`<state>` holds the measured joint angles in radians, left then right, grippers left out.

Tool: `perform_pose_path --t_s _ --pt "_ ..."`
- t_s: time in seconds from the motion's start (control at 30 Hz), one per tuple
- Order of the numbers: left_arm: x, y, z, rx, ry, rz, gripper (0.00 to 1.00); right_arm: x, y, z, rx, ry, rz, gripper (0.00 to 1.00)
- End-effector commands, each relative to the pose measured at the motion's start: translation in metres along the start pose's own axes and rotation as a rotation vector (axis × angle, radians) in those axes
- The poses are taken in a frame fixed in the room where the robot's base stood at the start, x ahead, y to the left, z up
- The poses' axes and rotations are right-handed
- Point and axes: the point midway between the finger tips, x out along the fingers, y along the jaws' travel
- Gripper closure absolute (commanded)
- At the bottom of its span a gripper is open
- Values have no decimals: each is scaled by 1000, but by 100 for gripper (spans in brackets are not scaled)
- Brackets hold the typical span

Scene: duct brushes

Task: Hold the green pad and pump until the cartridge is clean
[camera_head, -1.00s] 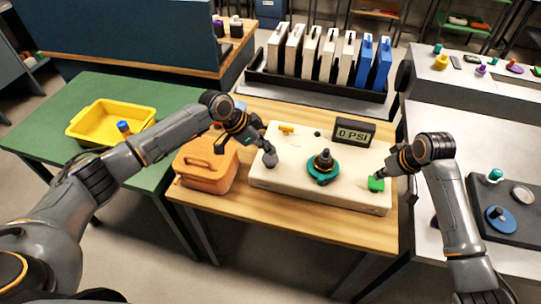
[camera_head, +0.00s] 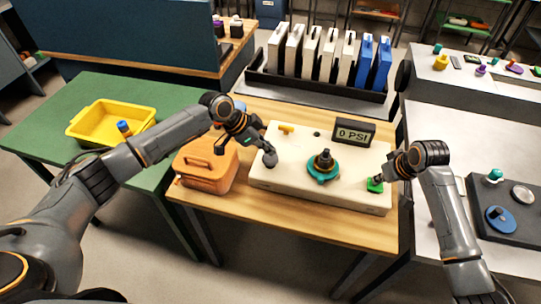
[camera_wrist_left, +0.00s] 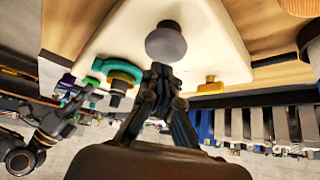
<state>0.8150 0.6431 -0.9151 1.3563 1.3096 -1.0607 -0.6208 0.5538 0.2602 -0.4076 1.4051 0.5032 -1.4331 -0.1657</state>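The cream pump box (camera_head: 295,180) lies on the wooden table. The green pad (camera_head: 375,186) is on its right end, and my right gripper (camera_head: 378,180) is down at it, tips touching or nearly touching and partly covering it. A grey round knob (camera_head: 270,158) is on the box's left part; it also shows in the left wrist view (camera_wrist_left: 166,42). My left gripper (camera_wrist_left: 160,72) looks shut, its tips right at the knob; contact is unclear. The dark cartridge (camera_head: 324,160) stands upright in a teal ring (camera_head: 323,174). The display (camera_head: 354,133) reads 0 PSI.
An orange case (camera_head: 206,170) stands left of the box. A yellow bin (camera_head: 105,122) is on the green table. A rack of white and blue panels (camera_head: 320,60) stands behind. A small yellow part (camera_head: 286,129) is at the box's back edge.

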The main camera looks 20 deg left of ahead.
Motion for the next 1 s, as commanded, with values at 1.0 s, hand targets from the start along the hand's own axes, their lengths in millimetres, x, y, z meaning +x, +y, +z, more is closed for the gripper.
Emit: perform_pose_path --t_s 1.0 --pt "20 1 14 1 -3 3 100 1 0 1 0 -3 -1 100"
